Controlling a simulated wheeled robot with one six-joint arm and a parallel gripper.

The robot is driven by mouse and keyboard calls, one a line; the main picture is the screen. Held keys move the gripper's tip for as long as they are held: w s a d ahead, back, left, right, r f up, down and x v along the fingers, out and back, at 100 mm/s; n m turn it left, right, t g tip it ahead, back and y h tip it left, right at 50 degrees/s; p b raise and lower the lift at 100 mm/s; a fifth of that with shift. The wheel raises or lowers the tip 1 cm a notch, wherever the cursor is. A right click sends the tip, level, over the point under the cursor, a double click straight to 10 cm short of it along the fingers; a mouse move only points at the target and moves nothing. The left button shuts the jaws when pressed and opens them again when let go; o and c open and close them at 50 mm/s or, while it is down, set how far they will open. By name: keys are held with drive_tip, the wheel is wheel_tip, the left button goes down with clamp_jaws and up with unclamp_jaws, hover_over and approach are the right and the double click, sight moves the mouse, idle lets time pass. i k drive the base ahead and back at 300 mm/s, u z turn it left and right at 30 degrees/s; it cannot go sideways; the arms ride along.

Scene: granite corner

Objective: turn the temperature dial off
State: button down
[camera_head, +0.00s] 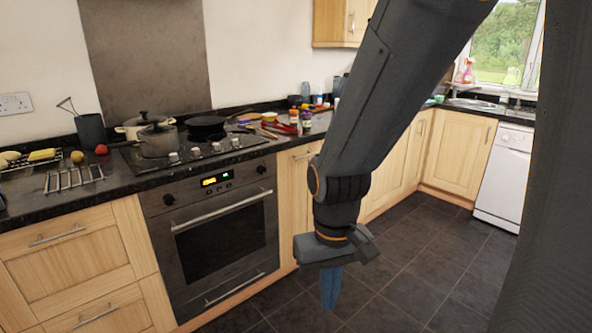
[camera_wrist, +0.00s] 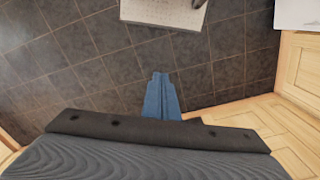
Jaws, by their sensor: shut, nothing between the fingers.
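The oven (camera_head: 222,235) is built in under the black worktop, with a dark glass door and a long handle. On its front panel are two dark round dials, a left one (camera_head: 168,199) and a right one (camera_head: 261,169), on either side of a lit display (camera_head: 215,180). I cannot tell from here which is the temperature dial, or where either points. My gripper (camera_head: 329,304) hangs fingers down over the floor, right of the oven and apart from it. Its blue fingers are together and empty; they also show in the wrist view (camera_wrist: 160,78), with no dial there.
The hob (camera_head: 200,148) above the oven has several knobs along its front and holds a grey pot (camera_head: 157,141) and a black pan (camera_head: 205,125). Wooden cupboards flank the oven. A white dishwasher (camera_head: 505,178) stands at the right. The tiled floor (camera_head: 425,265) is clear.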

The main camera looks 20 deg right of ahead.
sight(261, 169)
drive_tip(key=u, duration=0.45)
drive_tip(key=k, duration=1.1)
drive_tip(key=z, duration=0.65)
drive_tip(key=i, duration=1.5)
drive_tip(key=u, duration=0.4)
